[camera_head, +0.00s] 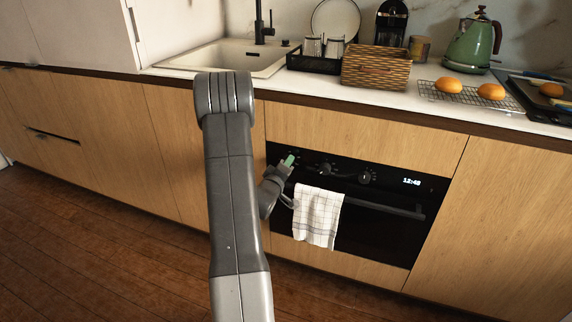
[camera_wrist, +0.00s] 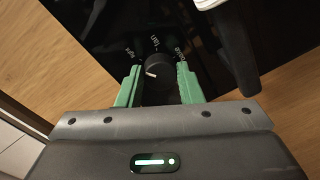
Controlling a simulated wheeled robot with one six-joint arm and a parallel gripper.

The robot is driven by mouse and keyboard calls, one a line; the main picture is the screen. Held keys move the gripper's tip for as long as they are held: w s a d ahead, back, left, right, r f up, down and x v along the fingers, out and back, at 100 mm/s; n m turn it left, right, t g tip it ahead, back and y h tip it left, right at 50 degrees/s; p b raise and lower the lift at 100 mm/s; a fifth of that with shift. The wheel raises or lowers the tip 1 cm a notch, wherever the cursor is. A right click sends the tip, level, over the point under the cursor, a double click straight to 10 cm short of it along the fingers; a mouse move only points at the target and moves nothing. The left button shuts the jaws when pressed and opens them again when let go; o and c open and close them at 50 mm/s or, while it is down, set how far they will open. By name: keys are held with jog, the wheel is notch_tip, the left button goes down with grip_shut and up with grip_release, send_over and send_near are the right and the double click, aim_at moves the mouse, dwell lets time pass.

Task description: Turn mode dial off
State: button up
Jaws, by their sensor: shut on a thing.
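The mode dial (camera_wrist: 158,72) is a round black knob with a pale pointer line, on the black oven panel. The pointer line aims to the left in the wrist view. My gripper (camera_wrist: 158,86) has green fingers on both sides of the dial and is shut on it. In the head view my gripper (camera_head: 288,161) is at the left end of the oven panel (camera_head: 400,181), where it and my arm hide the dial.
A checked towel (camera_head: 318,216) hangs over the oven handle (camera_head: 385,208) just below my gripper. The counter above holds a wicker basket (camera_head: 376,67) and a green kettle (camera_head: 472,43).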

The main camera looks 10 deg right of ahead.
jog(key=shift+r+n+h+p, duration=0.15)
jog(key=shift+n+p, duration=0.95)
jog(key=shift+n, duration=1.4)
jog(key=shift+n+h+p, duration=0.15)
jog(key=shift+n+p, duration=0.9)
jog(key=shift+n, duration=1.45)
jog(key=o, duration=1)
jog(key=shift+w+a, duration=0.1)
jog(key=v, duration=1.4)
jog(key=shift+w+p, duration=0.1)
jog(key=shift+p, duration=0.25)
